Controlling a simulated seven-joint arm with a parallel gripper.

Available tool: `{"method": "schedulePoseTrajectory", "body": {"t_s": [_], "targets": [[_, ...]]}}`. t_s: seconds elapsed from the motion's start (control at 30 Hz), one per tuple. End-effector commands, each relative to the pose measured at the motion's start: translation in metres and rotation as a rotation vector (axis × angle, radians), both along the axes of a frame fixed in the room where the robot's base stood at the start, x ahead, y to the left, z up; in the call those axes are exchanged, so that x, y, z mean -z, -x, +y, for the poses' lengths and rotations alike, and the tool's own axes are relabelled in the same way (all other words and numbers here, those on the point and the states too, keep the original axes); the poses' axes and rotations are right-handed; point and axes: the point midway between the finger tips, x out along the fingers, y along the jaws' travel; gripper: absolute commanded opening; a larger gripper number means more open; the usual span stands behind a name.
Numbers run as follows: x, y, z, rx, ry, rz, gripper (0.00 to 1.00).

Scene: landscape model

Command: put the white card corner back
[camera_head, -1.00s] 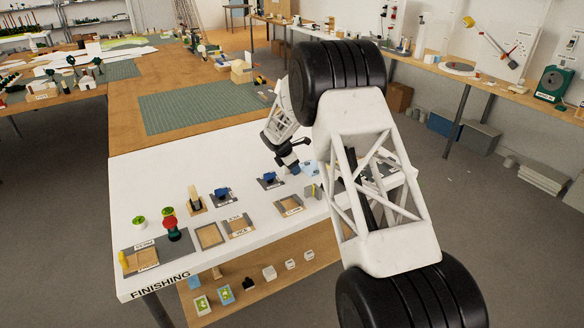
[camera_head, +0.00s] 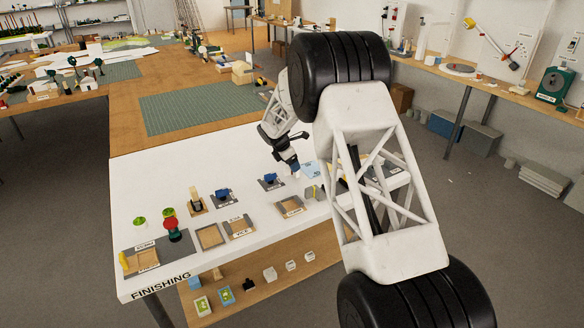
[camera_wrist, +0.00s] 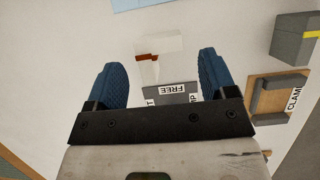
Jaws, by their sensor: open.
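The white card corner (camera_wrist: 160,62), a pale piece with a red-brown strip, shows in the wrist view between and just beyond my fingertips, beside a grey plate (camera_wrist: 172,97) labelled FREE. My gripper (camera_wrist: 163,78) is open, with a blue pad on each side of the white piece and a visible gap to each. I cannot tell its height over the table. In the head view my gripper (camera_head: 294,165) is over the right part of the white finishing table (camera_head: 150,195); the card corner is too small there to make out surely.
A light blue sheet (camera_wrist: 135,4) lies beyond the piece. A wooden tray (camera_wrist: 277,97) with a clamp label and a grey block (camera_wrist: 294,38) are on the right. In the head view several stations with blue parts stand left of my gripper, and a green mat (camera_head: 200,105) lies behind.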

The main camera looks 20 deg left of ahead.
Motion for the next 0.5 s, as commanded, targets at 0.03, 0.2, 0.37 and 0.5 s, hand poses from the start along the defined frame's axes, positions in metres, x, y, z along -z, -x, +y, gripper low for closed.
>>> {"method": "schedulePoseTrajectory", "body": {"t_s": [0.03, 0.2, 0.37, 0.5], "targets": [[-0.009, 0.002, 0.003, -0.001, -0.001, -0.002, 0.78], [-0.035, 0.010, 0.011, -0.001, -0.001, -0.002, 0.78], [-0.056, 0.016, 0.017, 0.000, -0.001, -0.001, 0.78], [-0.069, 0.020, 0.021, 0.000, -0.001, -0.001, 0.78]]}}
